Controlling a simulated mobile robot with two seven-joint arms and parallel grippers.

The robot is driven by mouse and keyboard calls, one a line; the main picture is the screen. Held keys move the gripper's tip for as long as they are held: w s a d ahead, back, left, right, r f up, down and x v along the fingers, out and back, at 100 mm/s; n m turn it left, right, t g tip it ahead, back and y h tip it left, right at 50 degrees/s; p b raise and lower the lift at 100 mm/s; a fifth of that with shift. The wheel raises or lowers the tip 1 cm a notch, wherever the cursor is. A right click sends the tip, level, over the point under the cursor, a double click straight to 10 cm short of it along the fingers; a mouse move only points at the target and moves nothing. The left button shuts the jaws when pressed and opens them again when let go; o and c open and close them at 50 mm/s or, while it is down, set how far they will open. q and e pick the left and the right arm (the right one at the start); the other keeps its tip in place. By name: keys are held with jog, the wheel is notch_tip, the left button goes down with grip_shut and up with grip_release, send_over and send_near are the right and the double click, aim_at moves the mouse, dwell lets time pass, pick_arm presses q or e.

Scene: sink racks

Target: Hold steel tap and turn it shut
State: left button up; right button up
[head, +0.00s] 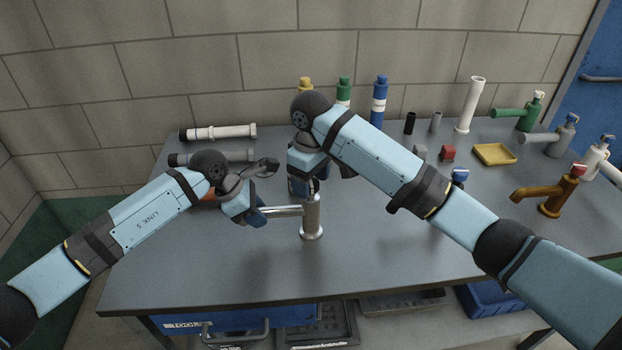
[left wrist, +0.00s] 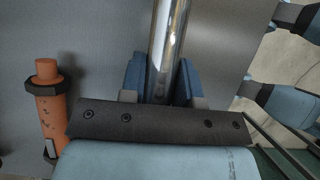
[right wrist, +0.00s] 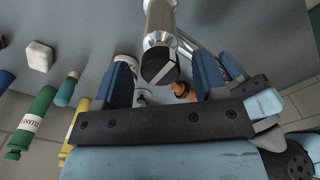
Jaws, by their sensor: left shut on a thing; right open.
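The steel tap (head: 312,222) stands upright on the grey table, its spout pointing left in the head view. My left gripper (head: 260,211) is shut on the spout; in the left wrist view the shiny spout (left wrist: 168,40) lies between its blue fingers. My right gripper (head: 304,185) is open above the tap's top, pointing down. In the right wrist view the tap's dark round top with a pale line (right wrist: 160,62) lies in front of the gap between the fingers. In the head view the right gripper and arm hide the tap's top.
An orange tap (head: 551,205) stands at the right, with green, grey and white taps behind it. A yellow tray (head: 494,154) and small blocks lie nearby. Bottles (head: 379,103) stand at the back, and pipes (head: 218,132) lie at the back left. The front table is clear.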

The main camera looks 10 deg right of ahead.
aim_at(311, 182)
notch_tip(311, 182, up, 12)
dwell(0.4)
pick_arm(q)
jog(key=o, duration=0.9)
jog(key=shift+o, duration=0.2)
